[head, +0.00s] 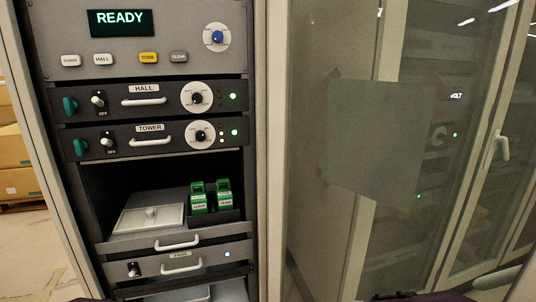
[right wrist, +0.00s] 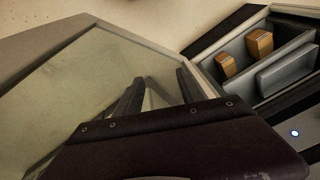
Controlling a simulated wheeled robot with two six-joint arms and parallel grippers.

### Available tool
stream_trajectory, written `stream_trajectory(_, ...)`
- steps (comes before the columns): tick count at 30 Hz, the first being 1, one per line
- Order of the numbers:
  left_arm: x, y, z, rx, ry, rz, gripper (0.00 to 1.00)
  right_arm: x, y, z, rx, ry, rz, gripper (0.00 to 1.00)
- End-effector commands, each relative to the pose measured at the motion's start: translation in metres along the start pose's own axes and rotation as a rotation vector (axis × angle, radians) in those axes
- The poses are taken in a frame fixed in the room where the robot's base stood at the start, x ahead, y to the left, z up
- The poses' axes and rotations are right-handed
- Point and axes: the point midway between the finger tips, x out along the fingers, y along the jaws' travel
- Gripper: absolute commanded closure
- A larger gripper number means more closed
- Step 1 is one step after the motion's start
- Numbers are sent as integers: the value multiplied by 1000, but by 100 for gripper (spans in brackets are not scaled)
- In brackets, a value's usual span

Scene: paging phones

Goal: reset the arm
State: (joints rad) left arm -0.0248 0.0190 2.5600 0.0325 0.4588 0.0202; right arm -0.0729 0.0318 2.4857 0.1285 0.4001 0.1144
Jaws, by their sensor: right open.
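My right gripper (right wrist: 160,88) shows in the right wrist view. Its two dark fingers stand apart behind the dark maroon wrist housing, with nothing between them. A pale glass panel lies behind and left of the fingers. In the head view only small dark and pale parts of my arm show along the bottom right edge, and the right fingers cannot be made out there. My left gripper is not in view in either picture.
The rack holds a READY display (head: 121,20), a HALL unit (head: 147,101), a TOWER unit (head: 151,142) and an open bay with two green modules (head: 198,198). A glass door (head: 330,120) stands right. The wrist view shows a tray (right wrist: 283,72) with wooden blocks (right wrist: 259,43).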

Motion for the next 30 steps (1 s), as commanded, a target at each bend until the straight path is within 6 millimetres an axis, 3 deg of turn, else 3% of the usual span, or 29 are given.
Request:
stream_trajectory(3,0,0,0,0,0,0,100,4,36,49,-142,-135,69,54)
stream_trajectory(4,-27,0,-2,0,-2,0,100,-23,30,39,-139,-122,64,54)
stream_trajectory(6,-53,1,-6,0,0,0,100,-48,26,32,-137,-119,62,54)
stream_trajectory(15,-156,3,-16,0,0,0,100,-149,15,9,-134,-116,61,54)
stream_trajectory(18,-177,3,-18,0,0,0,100,-170,13,5,-133,-116,61,54)
stream_trajectory(30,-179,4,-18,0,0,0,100,-172,12,4,-132,-115,60,54)
